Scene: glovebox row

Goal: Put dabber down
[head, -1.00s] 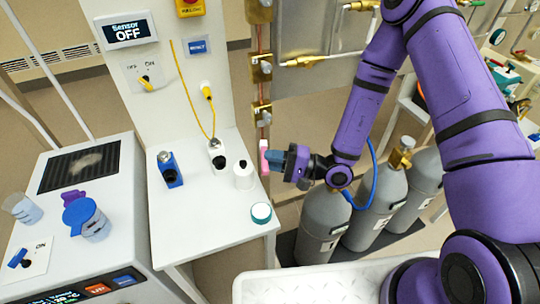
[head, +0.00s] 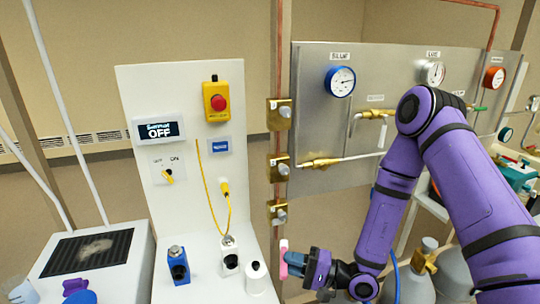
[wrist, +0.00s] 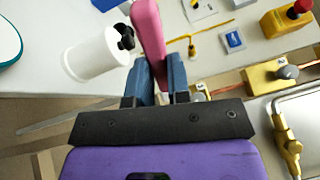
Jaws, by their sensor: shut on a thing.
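The dabber is a pink, elongated piece (head: 283,262). My gripper (head: 294,263) is shut on it, and it sticks out past the blue fingers. In the wrist view the dabber (wrist: 148,30) extends forward between the fingertips (wrist: 159,76) of my gripper. In the head view it is held in the air near the right edge of the white bench (head: 215,288).
A blue block-shaped holder (head: 178,268) and a white one (head: 229,258) stand on the bench. Behind them is a panel with a red button (head: 218,103) and a yellow cable (head: 229,210). Brass valves (head: 279,165) on a copper pipe rise behind my gripper. Grey gas cylinders (head: 412,287) stand right.

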